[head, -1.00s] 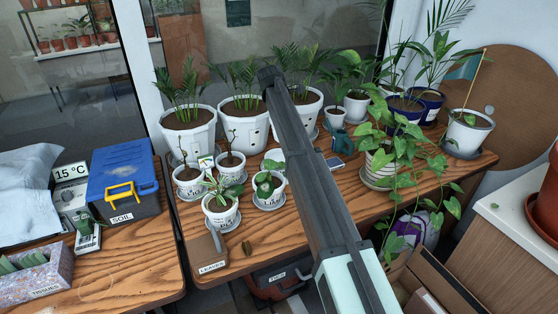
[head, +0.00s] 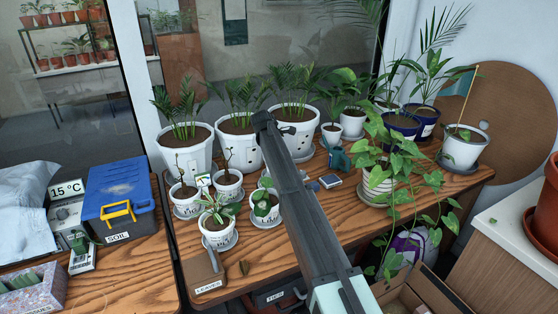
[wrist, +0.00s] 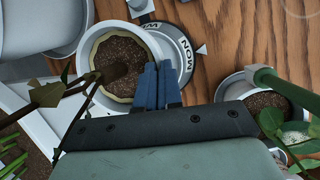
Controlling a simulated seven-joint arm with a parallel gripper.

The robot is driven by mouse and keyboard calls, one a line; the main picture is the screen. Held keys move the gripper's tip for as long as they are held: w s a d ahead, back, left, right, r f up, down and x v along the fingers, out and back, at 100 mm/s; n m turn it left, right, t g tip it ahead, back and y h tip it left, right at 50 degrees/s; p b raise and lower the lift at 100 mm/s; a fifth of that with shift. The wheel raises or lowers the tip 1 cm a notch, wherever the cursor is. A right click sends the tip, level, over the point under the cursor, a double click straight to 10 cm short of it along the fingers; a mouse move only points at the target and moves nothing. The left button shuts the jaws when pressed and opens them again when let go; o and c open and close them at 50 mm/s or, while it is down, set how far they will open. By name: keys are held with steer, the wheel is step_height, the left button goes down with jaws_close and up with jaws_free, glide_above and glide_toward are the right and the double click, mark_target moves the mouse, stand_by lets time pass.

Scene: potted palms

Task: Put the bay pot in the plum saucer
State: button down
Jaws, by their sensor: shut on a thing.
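In the wrist view my gripper (wrist: 165,68) has its blue fingers together at the right rim of a white pot (wrist: 88,52) with dark soil and a brown stem. In the head view my gripper is hidden behind my arm. Small white pots with bare stems (head: 184,191) (head: 228,178) stand behind two leafy ones (head: 217,238) (head: 265,213), on grey saucers.
In the head view large palm pots (head: 187,152) stand behind, a trailing plant (head: 376,185) at right, and a blue soil box (head: 118,200) at left.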

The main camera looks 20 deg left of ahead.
steer(key=shift+f, duration=0.25)
steer(key=c, duration=1.3)
jaws_free()
steer(key=shift+r, duration=0.1)
steer(key=v, duration=1.1)
steer(key=shift+s+r, duration=0.25)
steer(key=shift+r, duration=0.1)
